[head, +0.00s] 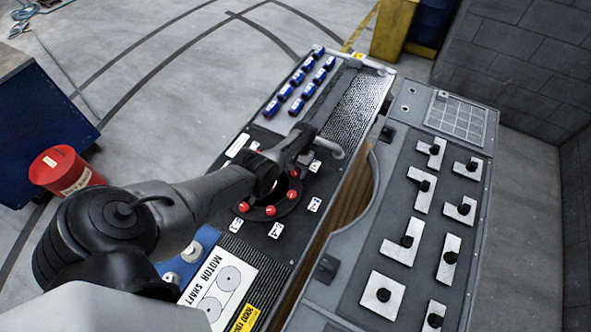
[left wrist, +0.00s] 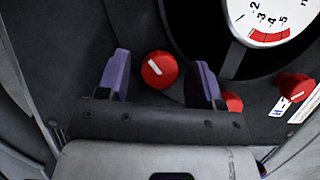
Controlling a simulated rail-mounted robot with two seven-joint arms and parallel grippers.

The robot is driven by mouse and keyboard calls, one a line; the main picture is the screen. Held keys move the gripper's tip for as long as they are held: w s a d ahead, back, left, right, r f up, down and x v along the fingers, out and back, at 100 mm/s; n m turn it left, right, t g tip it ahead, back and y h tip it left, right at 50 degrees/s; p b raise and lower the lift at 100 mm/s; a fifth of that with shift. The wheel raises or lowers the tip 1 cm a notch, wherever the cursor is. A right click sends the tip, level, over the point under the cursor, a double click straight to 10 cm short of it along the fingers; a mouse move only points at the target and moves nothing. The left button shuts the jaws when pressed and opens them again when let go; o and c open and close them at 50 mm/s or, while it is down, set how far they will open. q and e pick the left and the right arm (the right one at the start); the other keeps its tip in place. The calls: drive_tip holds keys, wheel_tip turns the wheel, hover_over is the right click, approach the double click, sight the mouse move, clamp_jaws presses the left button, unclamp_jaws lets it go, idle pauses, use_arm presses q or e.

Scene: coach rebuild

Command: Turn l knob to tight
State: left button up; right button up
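Several red knobs with white marks sit around a dark round dial on the black panel; one red knob (head: 271,210) shows clear of my arm in the head view. My left gripper (head: 297,158) is over the far part of this ring, and my forearm hides part of it. In the left wrist view my left gripper (left wrist: 162,62) is open, its two purple fingers either side of a red knob (left wrist: 158,70), with visible gaps. That knob's white line is tilted. I cannot read which knob is l. My right gripper is not in view.
The dial face (left wrist: 270,18) shows numbers and a red band. A grey board (head: 415,170) with black-knobbed metal plates lies right.

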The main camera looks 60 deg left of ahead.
use_arm(q)
drive_tip(key=p+v, duration=0.2)
drive_tip(key=v, duration=1.1)
drive_tip(key=shift+r, duration=0.35)
drive_tip(key=shift+w+a, duration=0.15)
